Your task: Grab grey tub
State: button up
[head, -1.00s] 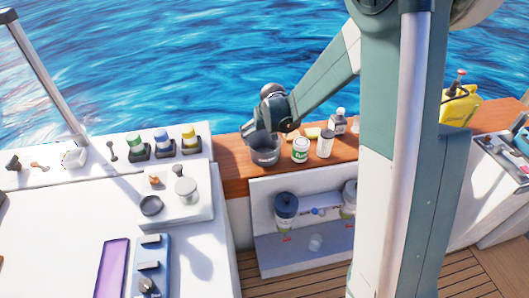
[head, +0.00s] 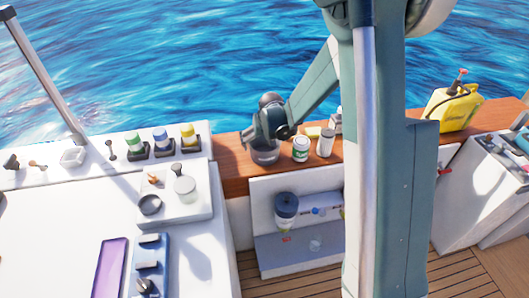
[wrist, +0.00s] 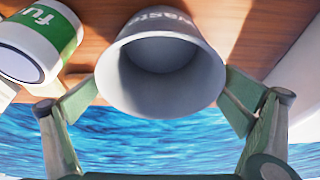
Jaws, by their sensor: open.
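The grey tub (head: 265,156) stands on the wooden ledge, partly hidden under my gripper (head: 262,142) in the head view. In the wrist view the tub (wrist: 160,80) faces me with its open mouth, looks empty inside, and carries lettering on its outer wall. My gripper (wrist: 158,108) is open, with one finger on each side of the tub. A narrow gap seems to show at the fingers; I cannot tell whether either one touches the wall.
A white jar with a green label (head: 301,149) stands close to the right of the tub, and it is near the left finger in the wrist view (wrist: 38,45). Beside it is another pale container (head: 325,142). A yellow canister (head: 448,108) stands farther right. Water lies behind the ledge.

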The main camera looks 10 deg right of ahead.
aim_at(263, 150)
jog(key=shift+w+f, duration=0.1)
jog(key=shift+f, duration=0.25)
jog(key=shift+b+x, duration=0.7)
jog(key=shift+x, duration=1.9)
jog(key=shift+c, duration=0.2)
jog(key=c, duration=0.9)
